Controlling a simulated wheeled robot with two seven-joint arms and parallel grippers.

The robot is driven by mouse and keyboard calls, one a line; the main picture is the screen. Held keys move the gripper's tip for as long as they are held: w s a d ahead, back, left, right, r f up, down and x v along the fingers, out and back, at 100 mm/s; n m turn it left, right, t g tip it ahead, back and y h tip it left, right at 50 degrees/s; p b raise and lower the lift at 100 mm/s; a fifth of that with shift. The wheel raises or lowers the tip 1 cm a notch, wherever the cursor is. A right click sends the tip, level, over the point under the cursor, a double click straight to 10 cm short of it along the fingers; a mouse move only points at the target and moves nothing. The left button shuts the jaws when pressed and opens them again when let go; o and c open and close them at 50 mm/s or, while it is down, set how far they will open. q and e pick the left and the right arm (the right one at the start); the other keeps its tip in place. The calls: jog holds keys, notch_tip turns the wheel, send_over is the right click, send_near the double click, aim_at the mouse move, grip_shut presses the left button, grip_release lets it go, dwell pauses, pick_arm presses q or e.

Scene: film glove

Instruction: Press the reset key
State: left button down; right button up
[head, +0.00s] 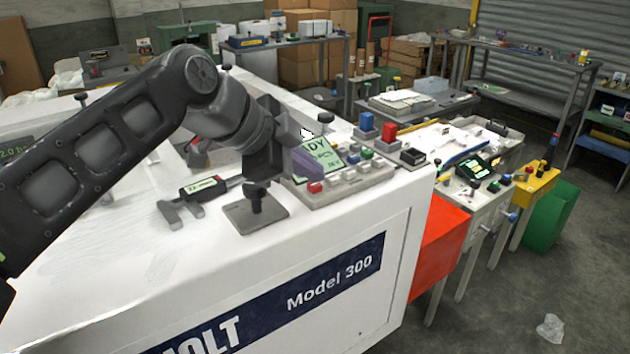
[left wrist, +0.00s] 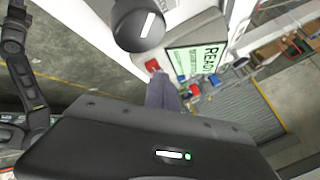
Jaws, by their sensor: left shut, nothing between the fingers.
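A grey control panel (head: 345,192) sits on the white machine's top. It has a display (head: 322,152) with partly hidden text; the left wrist view shows the display (left wrist: 196,60) reading "READY". A red key (head: 315,187) is at the panel's front left, with grey, green and blue keys beyond. I cannot read any key labels. My left gripper (head: 307,166) is shut and empty over the panel's left part, just behind the red key in the head view. In the left wrist view its fingers (left wrist: 163,93) point toward the red key (left wrist: 153,66); contact cannot be told.
A black knob on a grey plate (head: 243,216) stands left of the panel, close below my wrist. A digital caliper (head: 200,191) lies farther left. The machine's right edge drops off beyond the panel.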

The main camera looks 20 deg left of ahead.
pick_arm(q)
jog(key=shift+r+p, duration=0.3)
jog(key=shift+r, duration=0.35)
jog(key=shift+r+p, duration=1.8)
jog(key=shift+r, duration=0.7)
